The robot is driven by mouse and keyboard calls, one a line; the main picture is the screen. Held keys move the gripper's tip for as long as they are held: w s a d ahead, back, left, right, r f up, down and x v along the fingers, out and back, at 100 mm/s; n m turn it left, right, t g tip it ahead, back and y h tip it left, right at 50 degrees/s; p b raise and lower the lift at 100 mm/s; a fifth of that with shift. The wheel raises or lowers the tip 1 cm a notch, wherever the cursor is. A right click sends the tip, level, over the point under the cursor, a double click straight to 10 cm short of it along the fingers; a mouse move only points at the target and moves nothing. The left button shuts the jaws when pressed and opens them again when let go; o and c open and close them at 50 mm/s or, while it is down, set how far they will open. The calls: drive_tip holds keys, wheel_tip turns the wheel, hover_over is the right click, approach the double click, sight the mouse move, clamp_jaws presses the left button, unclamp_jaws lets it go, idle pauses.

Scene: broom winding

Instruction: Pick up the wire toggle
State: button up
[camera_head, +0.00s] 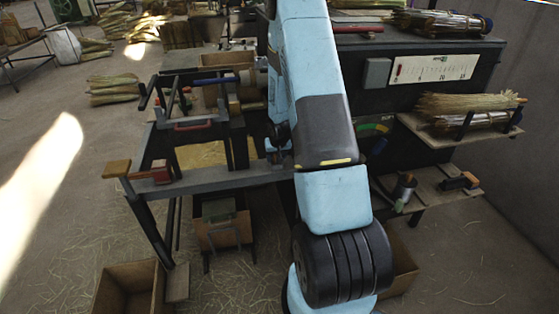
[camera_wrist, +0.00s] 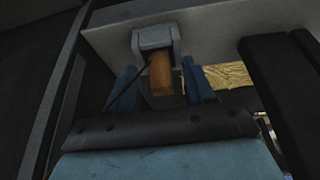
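An orange-brown, rounded wooden piece, which looks like the wire toggle (camera_wrist: 160,75), sits under a grey bracket (camera_wrist: 154,38) in the wrist view. My gripper (camera_wrist: 160,88) has one blue finger on each side of it. Gaps show between the fingers and the piece, so the gripper looks open and around it, not closed on it. A thin dark rod or wire runs down to the left from the bracket. In the head view my arm covers the gripper's surroundings, and I cannot make out the toggle there.
The dark workbench (camera_head: 235,178) carries clamps and a blue-handled bar (camera_head: 216,81). A wooden-handled tool (camera_head: 118,169) sits at its left corner. Side shelves (camera_head: 430,190) hold a can and straw bundles. An open crate (camera_head: 130,290) stands on the floor at front left.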

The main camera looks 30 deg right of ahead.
drive_tip(key=c, duration=0.7)
drive_tip(key=shift+c, duration=0.2)
drive_tip(key=shift+r, duration=0.6)
drive_tip(key=s+a+r, duration=0.4)
drive_tip(key=s+r, duration=0.7)
drive_tip(key=s, duration=0.2)
drive_tip(key=shift+s+r, duration=0.25)
drive_tip(key=shift+r, duration=0.15)
